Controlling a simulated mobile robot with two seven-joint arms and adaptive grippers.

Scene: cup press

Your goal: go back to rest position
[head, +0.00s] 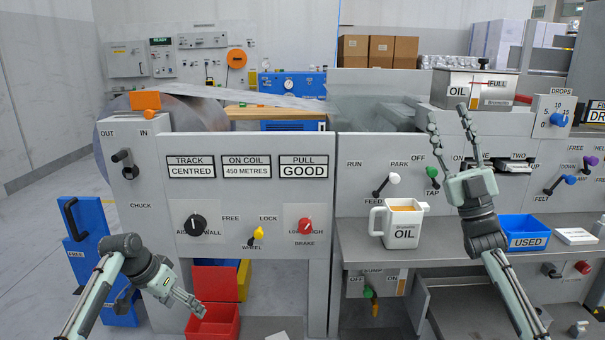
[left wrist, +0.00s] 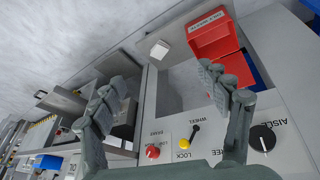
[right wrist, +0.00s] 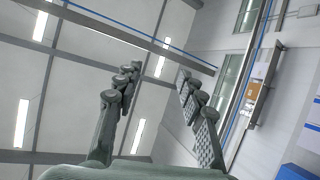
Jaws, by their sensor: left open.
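My left gripper (head: 187,297) is low at the left in the head view, above and beside the red bin. In the left wrist view its two fingers (left wrist: 170,95) are spread with nothing between them. My right gripper (head: 452,116) is raised in front of the right-hand machine panel, with its fingers pointing up. In the right wrist view its fingers (right wrist: 155,85) are apart and empty, with the ceiling behind them. A white jug marked OIL (head: 400,224) stands upright on the grey shelf, left of my right arm and apart from it.
The front panels carry protruding knobs and levers, such as the black knob (head: 193,225), the red knob (head: 305,226) and the yellow lever (head: 257,235). A red bin (head: 222,322) is below. A blue USED tray (head: 527,229) is right of my right arm. An oil tank (head: 452,88) stands on top.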

